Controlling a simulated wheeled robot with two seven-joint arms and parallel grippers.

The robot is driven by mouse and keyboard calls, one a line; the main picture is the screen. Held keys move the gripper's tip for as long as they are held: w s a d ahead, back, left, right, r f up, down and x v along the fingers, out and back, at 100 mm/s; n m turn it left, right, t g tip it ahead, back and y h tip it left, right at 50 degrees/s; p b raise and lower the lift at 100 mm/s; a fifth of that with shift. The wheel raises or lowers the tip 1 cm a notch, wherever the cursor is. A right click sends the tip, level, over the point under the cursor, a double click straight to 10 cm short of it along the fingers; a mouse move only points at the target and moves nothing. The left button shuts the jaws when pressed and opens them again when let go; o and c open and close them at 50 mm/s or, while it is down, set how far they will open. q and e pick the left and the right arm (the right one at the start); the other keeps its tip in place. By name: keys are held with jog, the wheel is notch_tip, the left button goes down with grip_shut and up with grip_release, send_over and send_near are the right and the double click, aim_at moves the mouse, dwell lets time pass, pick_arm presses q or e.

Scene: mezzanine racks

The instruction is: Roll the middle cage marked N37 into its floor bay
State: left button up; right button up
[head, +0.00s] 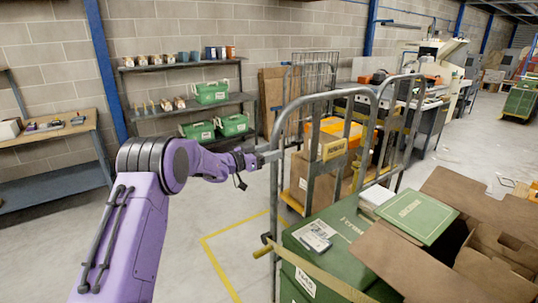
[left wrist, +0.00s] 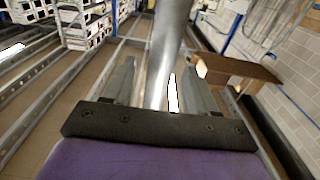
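A grey tubular roll cage (head: 276,205) stands close in front, loaded with green boxes (head: 335,235) and open brown cartons. My left gripper (head: 268,157) is at the upright post on this cage's left side. In the left wrist view the grey post (left wrist: 165,65) runs between the two fingers of my left gripper (left wrist: 160,88), with gaps showing beside it, so the fingers look open around it. Yellow floor lines (head: 220,268) mark a bay corner left of the cage. My right gripper is not in view.
Another cage behind holds cartons and an orange bin (head: 340,130). A wall rack (head: 190,100) carries green crates and cups. A workbench (head: 50,150) stands at the left wall. Bare floor lies between the bench and the cage, and more at the right (head: 480,140).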

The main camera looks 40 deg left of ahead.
pick_arm(q)
jog(key=shift+f, duration=0.2)
jog(key=b+v, duration=0.4)
jog(key=v, duration=0.6)
jog(key=shift+s, duration=0.3)
jog(key=shift+a+r, duration=0.1)
jog(key=shift+r, duration=0.05)
